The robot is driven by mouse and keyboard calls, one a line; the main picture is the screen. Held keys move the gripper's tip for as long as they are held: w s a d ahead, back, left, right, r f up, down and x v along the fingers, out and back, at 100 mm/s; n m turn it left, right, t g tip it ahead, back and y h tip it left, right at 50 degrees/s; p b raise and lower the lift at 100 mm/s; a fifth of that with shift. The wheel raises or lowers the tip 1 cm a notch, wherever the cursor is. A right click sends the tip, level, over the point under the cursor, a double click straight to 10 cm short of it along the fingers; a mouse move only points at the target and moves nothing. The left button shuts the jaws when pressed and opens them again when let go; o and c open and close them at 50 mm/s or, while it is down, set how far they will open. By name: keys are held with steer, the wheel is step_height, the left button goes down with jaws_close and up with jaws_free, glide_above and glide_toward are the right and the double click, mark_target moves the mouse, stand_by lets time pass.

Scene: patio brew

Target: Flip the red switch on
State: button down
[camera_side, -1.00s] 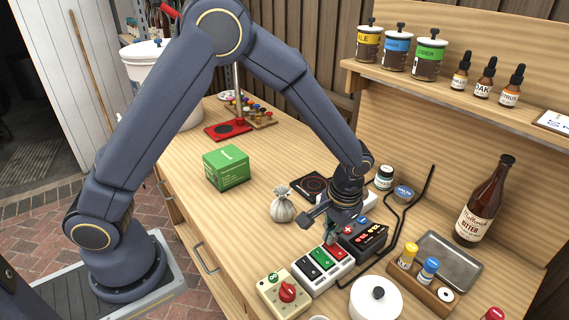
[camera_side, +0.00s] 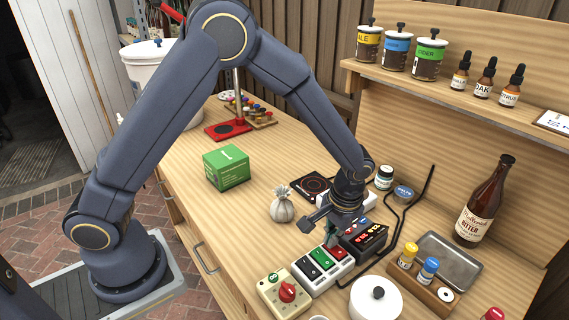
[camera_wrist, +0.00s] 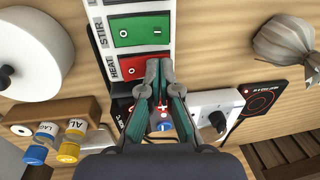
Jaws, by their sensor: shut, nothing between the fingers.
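The red switch (camera_side: 334,252) is the end rocker of a white switch panel (camera_side: 333,273), beside green rockers (camera_side: 321,261). In the wrist view the red switch (camera_wrist: 133,68) lies by the label HEAT, next to the green STIR rocker (camera_wrist: 140,31). My gripper (camera_side: 331,240) points down at the red switch, its fingers shut and empty. In the wrist view my gripper's fingertips (camera_wrist: 160,68) are over the right end of the red switch and hide part of it. I cannot tell whether they touch it.
A black display box (camera_side: 366,238) stands close behind the panel. A cream box with a red knob (camera_side: 287,292) is at its front left, and a white lidded pot (camera_side: 375,299) at its right. A cloth sack (camera_side: 282,207) stands to the left. Black cable runs behind.

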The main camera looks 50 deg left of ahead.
steer(key=shift+d+r, duration=0.2)
steer(key=shift+d, duration=0.2)
step_height(320, 180, up, 14)
steer(key=a, duration=0.1)
steer(key=shift+a, duration=0.35)
steer(key=shift+a, duration=0.1)
